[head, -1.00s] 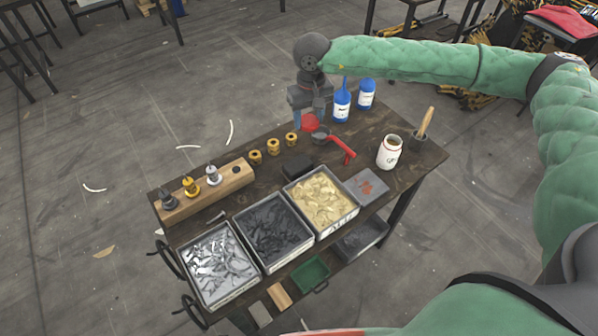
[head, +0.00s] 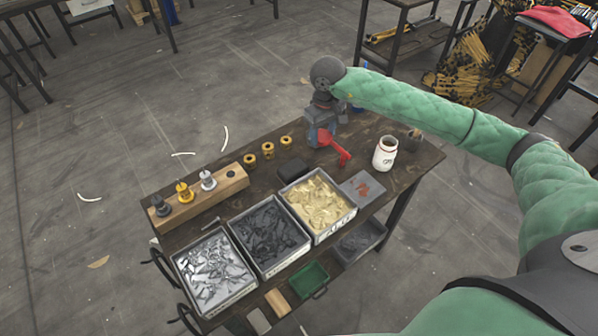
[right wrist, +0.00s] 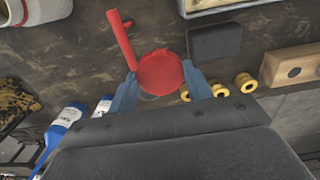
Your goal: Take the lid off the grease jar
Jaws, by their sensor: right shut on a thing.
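The grease jar (head: 384,155) is white with a dark mark and stands upright near the right end of the workbench. Its top shows no red lid; part of the jar also shows at the upper left of the right wrist view (right wrist: 32,12). My right gripper (right wrist: 161,78) is shut on a round red lid (right wrist: 160,72), with a blue finger on each side. It is over the bench, left of the jar and apart from it. My left gripper is not in view.
A red-handled tool (head: 340,154) lies close by the right gripper; the lid hides part of it. Brass bushings (head: 268,150) and a black block (head: 292,169) are to the left. Parts bins (head: 268,240) line the front. Blue bottles (right wrist: 64,125) stand behind.

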